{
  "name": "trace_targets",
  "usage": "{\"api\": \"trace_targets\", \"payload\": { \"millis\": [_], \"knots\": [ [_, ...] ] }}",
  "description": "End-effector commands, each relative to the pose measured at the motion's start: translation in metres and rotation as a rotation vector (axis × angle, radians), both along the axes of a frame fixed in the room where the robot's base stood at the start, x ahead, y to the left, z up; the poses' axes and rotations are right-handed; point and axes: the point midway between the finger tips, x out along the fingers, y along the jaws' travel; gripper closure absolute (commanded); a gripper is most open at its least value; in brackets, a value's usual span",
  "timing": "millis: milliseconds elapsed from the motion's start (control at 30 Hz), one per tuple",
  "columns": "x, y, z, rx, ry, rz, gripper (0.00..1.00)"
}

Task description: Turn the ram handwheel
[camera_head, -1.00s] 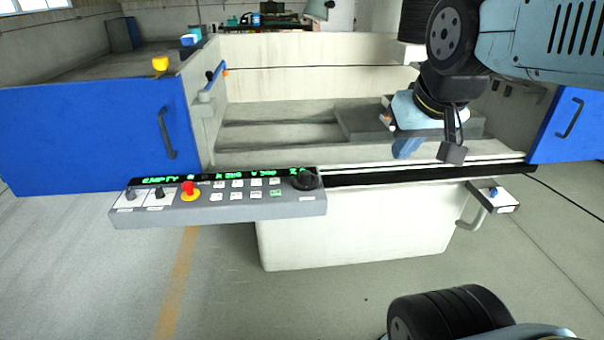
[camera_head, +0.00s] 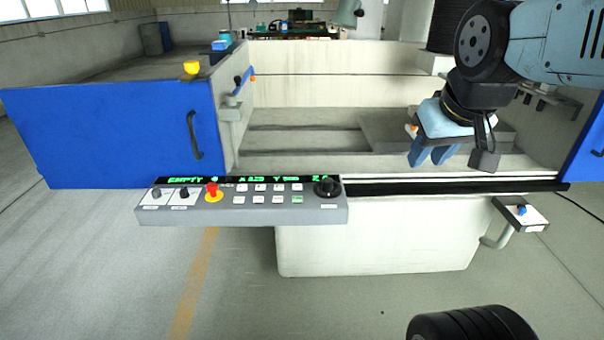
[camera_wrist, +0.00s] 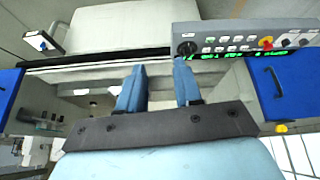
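The likely ram handwheel is a black round knob (camera_head: 327,187) at the right end of the grey control panel (camera_head: 240,213). It also shows in the wrist view (camera_wrist: 187,48), just beyond the tip of the right-hand finger. My gripper (camera_head: 432,154) hangs in front of the open tank, to the right of and above the knob in the head view. Its two blue fingers are apart with nothing between them, as the wrist view (camera_wrist: 158,84) also shows. The fingers appear clear of the knob; the depth gap is hard to judge.
The panel also carries a red stop button (camera_head: 212,190), small switches and a green display. A blue door (camera_head: 110,135) with a handle is at left. A small box with a blue button (camera_head: 522,212) stands out at right. Floor in front is open.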

Motion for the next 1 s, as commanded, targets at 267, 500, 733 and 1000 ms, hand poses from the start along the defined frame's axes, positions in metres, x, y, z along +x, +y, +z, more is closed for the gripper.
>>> {"api": "trace_targets", "payload": {
  "millis": [267,500,733,1000],
  "knots": [
    [0.063,0.007,-0.002,-0.197,0.079,0.351,0.39],
    [0.123,0.022,-0.015,-0.375,0.149,0.693,0.36],
    [0.18,0.045,-0.038,-0.542,0.217,1.034,0.36],
    [0.243,0.082,-0.079,-0.728,0.302,1.445,0.36]
  ]
}}
